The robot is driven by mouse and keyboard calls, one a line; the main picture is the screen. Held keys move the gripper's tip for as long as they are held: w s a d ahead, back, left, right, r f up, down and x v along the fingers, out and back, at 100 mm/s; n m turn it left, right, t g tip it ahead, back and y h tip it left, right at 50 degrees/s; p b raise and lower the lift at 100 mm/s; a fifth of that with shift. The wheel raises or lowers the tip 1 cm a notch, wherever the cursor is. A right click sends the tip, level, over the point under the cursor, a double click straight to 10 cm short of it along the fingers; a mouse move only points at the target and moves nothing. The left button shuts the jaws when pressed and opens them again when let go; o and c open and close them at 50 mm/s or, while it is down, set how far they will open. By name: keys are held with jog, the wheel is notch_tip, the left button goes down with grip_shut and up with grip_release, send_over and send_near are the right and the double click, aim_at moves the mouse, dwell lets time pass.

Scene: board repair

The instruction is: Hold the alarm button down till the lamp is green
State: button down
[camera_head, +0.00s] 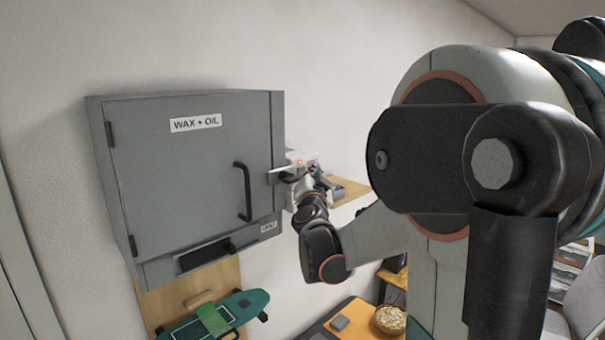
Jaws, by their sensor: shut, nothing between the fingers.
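A small red light (300,163) glows just right of the grey cabinet, on or beside a pale box-like part (298,156). I cannot tell for certain that it is the alarm lamp; no green light shows. My gripper (290,178) is small and far off, at the end of my arm by the cabinet's right edge. It is shut with nothing in it. The alarm button cannot be made out, and my gripper and wrist cover part of that spot. Whether the gripper touches anything there cannot be told.
The grey "WAX + OIL" cabinet (180,165) hangs closed on the wall, its dark handle (243,192) sticking out near my gripper. A wooden shelf (348,190) is right of my wrist. Below are a green skateboard (240,308), an orange mat (345,328) and a bowl (390,319).

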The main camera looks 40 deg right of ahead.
jog(key=shift+w, duration=0.15)
jog(key=shift+w, duration=0.3)
jog(key=shift+w+a+b, duration=0.1)
jog(key=shift+w+b, duration=0.25)
jog(key=shift+w, duration=0.05)
dwell(0.9)
jog(key=shift+s, duration=0.1)
dwell(1.9)
jog(key=shift+s, duration=0.75)
jog(key=s, duration=0.5)
jog(key=shift+d, duration=0.25)
dwell(0.3)
